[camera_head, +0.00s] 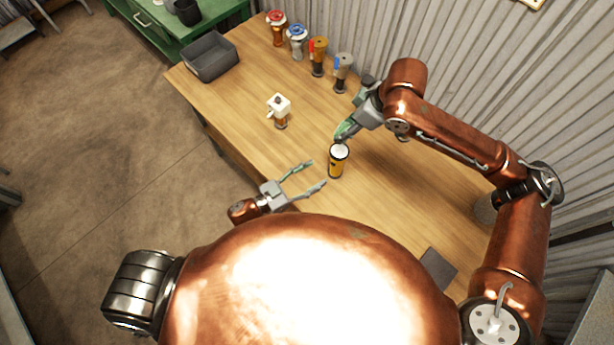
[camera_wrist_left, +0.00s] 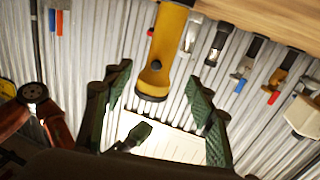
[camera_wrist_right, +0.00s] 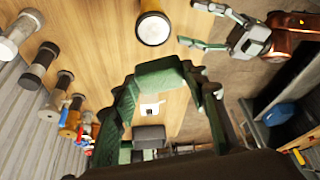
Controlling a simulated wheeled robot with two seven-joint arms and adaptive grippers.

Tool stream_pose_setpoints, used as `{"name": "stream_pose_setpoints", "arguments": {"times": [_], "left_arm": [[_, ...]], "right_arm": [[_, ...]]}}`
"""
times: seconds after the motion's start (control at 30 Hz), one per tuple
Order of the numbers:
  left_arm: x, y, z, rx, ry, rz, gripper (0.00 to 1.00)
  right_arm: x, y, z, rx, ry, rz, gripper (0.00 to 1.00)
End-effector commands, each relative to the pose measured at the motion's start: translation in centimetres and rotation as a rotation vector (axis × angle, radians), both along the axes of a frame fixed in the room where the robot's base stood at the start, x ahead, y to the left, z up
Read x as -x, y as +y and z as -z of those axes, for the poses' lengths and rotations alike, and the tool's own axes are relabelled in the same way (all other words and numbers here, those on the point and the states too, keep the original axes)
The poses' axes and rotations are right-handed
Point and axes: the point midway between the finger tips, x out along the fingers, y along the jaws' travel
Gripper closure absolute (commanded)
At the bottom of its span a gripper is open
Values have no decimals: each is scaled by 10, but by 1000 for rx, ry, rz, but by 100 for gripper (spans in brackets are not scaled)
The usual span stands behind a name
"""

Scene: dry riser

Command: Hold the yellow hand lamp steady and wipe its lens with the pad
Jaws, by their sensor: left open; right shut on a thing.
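The yellow hand lamp (camera_head: 337,166) stands upright on the wooden table, its pale round lens facing up. It also shows in the left wrist view (camera_wrist_left: 168,45) and, lens towards the camera, in the right wrist view (camera_wrist_right: 153,27). My left gripper (camera_head: 315,173) is open and empty, just left of the lamp and apart from it. My right gripper (camera_head: 341,134) is just beyond the lamp, near its top. In the right wrist view it is shut on a green block, which looks like the pad (camera_wrist_right: 160,75). In the head view I cannot tell the pad from the fingers.
A white-topped dispenser (camera_head: 279,110) stands left of the lamp. A dark bin (camera_head: 209,57) sits at the table's far left. A dark grey mat (camera_head: 438,268) lies on the near right. Table around the lamp is clear.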

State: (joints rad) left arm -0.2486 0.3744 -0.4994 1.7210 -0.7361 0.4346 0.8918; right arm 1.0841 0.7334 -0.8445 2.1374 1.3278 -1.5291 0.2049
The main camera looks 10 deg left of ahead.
Motion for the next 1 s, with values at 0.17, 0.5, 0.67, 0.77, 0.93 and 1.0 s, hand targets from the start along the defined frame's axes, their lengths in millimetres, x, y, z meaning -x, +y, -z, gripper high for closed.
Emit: {"name": "stream_pose_setpoints", "arguments": {"times": [0.17, 0.5, 0.67, 0.77, 0.93, 1.0], "left_arm": [[-25, -26, -1, 2, -2, 0, 49], [-61, -63, 0, 0, -1, -1, 49], [-67, -70, 0, 0, -1, 0, 49], [-68, -71, 0, -1, -1, 0, 49], [-68, -71, 0, -1, -1, 0, 49], [-68, -71, 0, -1, -1, 0, 51]], "right_arm": [[0, 0, 0, 0, 0, 0, 78], [0, 0, 0, 0, 0, 0, 78], [0, 0, 0, 0, 0, 0, 78], [0, 0, 0, 0, 0, 0, 78], [0, 0, 0, 0, 0, 0, 78], [0, 0, 0, 0, 0, 0, 78]]}}
